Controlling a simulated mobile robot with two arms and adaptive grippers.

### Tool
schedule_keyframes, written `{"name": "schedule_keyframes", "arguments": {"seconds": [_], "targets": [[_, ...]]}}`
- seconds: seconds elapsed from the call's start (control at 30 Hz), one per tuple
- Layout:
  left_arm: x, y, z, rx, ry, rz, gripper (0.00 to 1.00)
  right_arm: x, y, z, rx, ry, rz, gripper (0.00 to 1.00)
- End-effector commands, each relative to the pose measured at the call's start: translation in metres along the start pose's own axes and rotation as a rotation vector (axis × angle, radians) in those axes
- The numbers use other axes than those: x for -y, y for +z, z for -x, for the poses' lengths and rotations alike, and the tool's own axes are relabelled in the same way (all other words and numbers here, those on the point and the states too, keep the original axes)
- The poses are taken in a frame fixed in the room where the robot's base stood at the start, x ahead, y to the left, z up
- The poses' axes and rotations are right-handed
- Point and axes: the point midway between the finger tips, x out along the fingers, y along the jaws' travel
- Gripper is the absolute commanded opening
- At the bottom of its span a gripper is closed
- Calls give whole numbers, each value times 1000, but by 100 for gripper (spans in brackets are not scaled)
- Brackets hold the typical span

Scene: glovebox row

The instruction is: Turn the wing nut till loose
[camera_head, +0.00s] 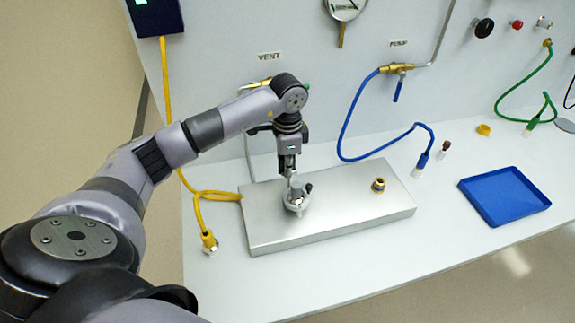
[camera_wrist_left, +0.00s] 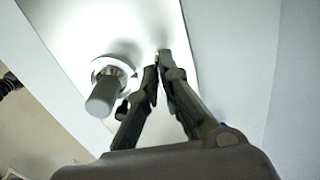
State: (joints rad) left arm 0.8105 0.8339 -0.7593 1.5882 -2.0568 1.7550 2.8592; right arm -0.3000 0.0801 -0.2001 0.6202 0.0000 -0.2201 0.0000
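A small metal fitting with a round collar and a grey upright cylinder (camera_head: 297,190) stands on the left half of the silver plate (camera_head: 345,212). It seems to be the wing nut's fitting; its wings are too small to make out. A small dark knob sits at its side. In the left wrist view the collar and grey cylinder (camera_wrist_left: 103,98) are left of the fingers. My left gripper (camera_head: 289,172) points down just above and behind the fitting. In the left wrist view its fingertips (camera_wrist_left: 158,64) are close together with nothing seen between them. My right gripper is not in view.
A brass fitting (camera_head: 378,185) stands on the plate's right half. A blue tray (camera_head: 504,195) lies empty at the right. A yellow hose (camera_head: 208,240) ends left of the plate. A blue hose (camera_head: 345,125) hangs behind it. The bench is clear in front of the plate.

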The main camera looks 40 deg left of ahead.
Motion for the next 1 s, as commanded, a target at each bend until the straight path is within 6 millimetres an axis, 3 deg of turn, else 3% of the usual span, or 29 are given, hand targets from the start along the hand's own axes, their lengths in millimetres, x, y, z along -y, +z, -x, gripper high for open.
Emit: {"name": "schedule_keyframes", "arguments": {"seconds": [0.77,0.8,1.0], "targets": [[2,-1,3,-6,-8,101,0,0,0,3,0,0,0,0],[2,-1,3,-6,-8,101,8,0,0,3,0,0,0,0],[1,0,2,-3,-4,98,21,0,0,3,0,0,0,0]]}}
